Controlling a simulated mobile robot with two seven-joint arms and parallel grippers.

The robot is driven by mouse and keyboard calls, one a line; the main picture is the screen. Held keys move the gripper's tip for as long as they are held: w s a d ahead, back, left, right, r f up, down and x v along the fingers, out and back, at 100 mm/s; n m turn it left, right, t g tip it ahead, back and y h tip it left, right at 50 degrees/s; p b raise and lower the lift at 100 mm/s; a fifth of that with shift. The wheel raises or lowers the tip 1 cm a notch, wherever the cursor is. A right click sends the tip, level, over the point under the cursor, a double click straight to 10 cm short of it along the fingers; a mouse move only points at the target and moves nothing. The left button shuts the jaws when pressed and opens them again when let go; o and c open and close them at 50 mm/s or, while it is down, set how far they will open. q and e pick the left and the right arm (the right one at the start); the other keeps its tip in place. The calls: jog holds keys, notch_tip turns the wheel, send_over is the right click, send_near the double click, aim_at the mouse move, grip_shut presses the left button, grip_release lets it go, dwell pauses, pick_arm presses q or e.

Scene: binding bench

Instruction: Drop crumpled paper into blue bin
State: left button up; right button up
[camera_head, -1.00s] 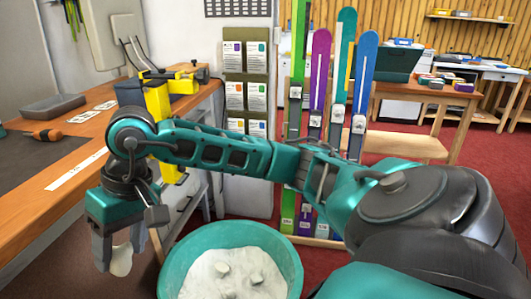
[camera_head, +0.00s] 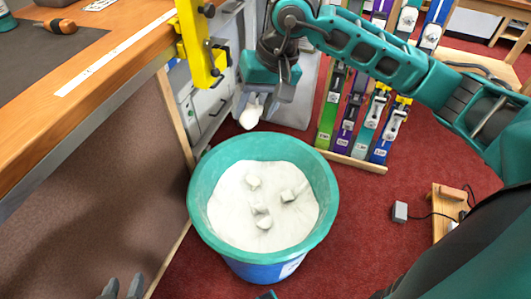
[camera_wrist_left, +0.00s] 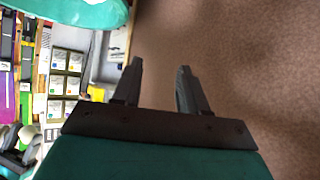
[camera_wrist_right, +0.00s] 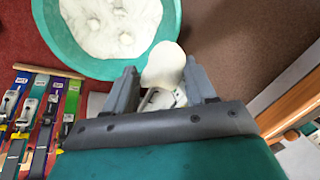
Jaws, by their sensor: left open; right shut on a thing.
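The bin (camera_head: 200,215) stands on the floor, with a teal rim, a blue lower body and a white inside; several small white crumpled pieces (camera_head: 264,222) lie in it. My right gripper (camera_head: 260,97) is shut on a white crumpled paper (camera_head: 250,114). In the head view it hangs just beyond the bin's far rim. In the right wrist view the paper (camera_wrist_right: 163,66) sits between the fingers and overlaps the bin's rim (camera_wrist_right: 150,62) in the picture; its height above it is unclear. My left gripper (camera_head: 122,288) is open and empty at lower left, also in the left wrist view (camera_wrist_left: 158,80).
A wooden bench (camera_head: 100,90) with a dark mat runs along the left, with a yellow tool (camera_head: 197,45) at its edge. A rack of coloured strips (camera_head: 352,135) stands behind the bin. A grey box with a cable (camera_head: 400,211) lies on the floor at right.

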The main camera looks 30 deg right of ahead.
jog(key=w+d+f+m+b, duration=0.1)
jog(key=w+f+m+b, duration=0.1)
jog(key=f, duration=0.4)
jog(key=w+d+f+m+t+b, duration=0.1)
jog(key=w+f+m, duration=0.1)
jog(key=f, duration=0.5)
jog(key=shift+w+d+f+h+b, duration=0.2)
jog(key=shift+w+d+h+b, duration=0.15)
jog(key=shift+w, duration=0.25)
jog(key=d+f+m+b, duration=0.1)
jog(key=f, duration=0.3)
jog(key=w+d+f+m+b, duration=0.1)
jog(key=f, duration=0.3)
jog(key=d+f+m+h+b, duration=0.1)
jog(key=f, duration=0.3)
jog(key=shift+w, duration=0.2)
pick_arm(q)
notch_tip(320, 180, down, 8)
jog(key=w+d+b, duration=0.1)
jog(key=d+b, duration=0.1)
jog(key=b, duration=0.2)
jog(key=shift+w+d+h, duration=0.2)
jog(key=shift+d+h, duration=0.1)
jog(key=shift+d, duration=0.05)
pick_arm(e)
jog(key=shift+m, duration=0.3)
notch_tip(320, 180, down, 6)
jog(key=shift+d+f, duration=0.15)
jog(key=shift+f, duration=0.05)
